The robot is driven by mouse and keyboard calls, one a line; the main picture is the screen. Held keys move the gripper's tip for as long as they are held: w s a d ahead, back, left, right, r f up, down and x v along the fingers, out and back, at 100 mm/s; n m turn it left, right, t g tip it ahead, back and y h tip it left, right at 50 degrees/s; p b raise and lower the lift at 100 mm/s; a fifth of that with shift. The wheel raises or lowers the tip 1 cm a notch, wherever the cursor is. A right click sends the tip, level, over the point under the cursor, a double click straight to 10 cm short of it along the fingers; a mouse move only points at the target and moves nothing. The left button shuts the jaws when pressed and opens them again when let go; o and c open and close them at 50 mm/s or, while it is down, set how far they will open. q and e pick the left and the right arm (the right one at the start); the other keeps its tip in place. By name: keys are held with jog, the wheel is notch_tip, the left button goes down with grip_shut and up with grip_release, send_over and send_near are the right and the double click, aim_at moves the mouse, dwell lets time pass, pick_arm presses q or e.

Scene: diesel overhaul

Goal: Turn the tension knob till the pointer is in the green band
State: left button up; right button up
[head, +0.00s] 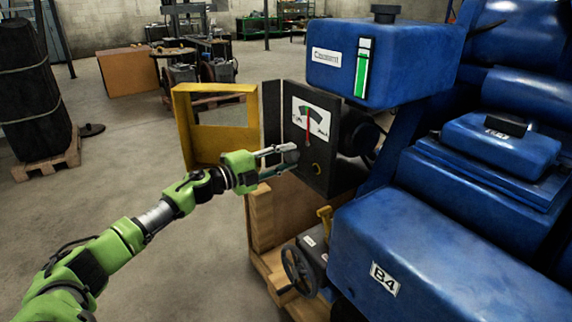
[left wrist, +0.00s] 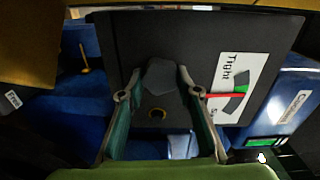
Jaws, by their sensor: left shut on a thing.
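The dark gauge panel (head: 320,170) carries a white dial (head: 323,122) with a red pointer (head: 308,125) standing nearly upright. In the left wrist view the dial (left wrist: 226,110) is turned sideways and reads "Tight" at one end. There the red pointer (left wrist: 225,95) lies along the edge of the green band (left wrist: 240,88); I cannot tell exactly how far it is inside. My left gripper (head: 290,153) is at the panel, below left of the dial. In the wrist view its fingers are shut on the grey tension knob (left wrist: 160,75). My right gripper is not in view.
A yellow frame (head: 180,125) stands left of the panel. Blue engine covers (head: 440,240) fill the right side. A handwheel (head: 299,270) and a yellow lever (head: 325,218) sit below. The floor at left is mostly clear, with a wrapped black load (head: 35,90) on a pallet.

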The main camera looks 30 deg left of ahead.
pick_arm(q)
jog(key=m+b, duration=0.3)
jog(key=m, duration=0.1)
jog(key=shift+f, duration=0.25)
jog(key=shift+m+b, duration=0.55)
jog(key=shift+m, duration=0.45)
jog(key=o, duration=1.1)
jog(key=shift+r, duration=0.1)
jog(key=shift+s, duration=0.1)
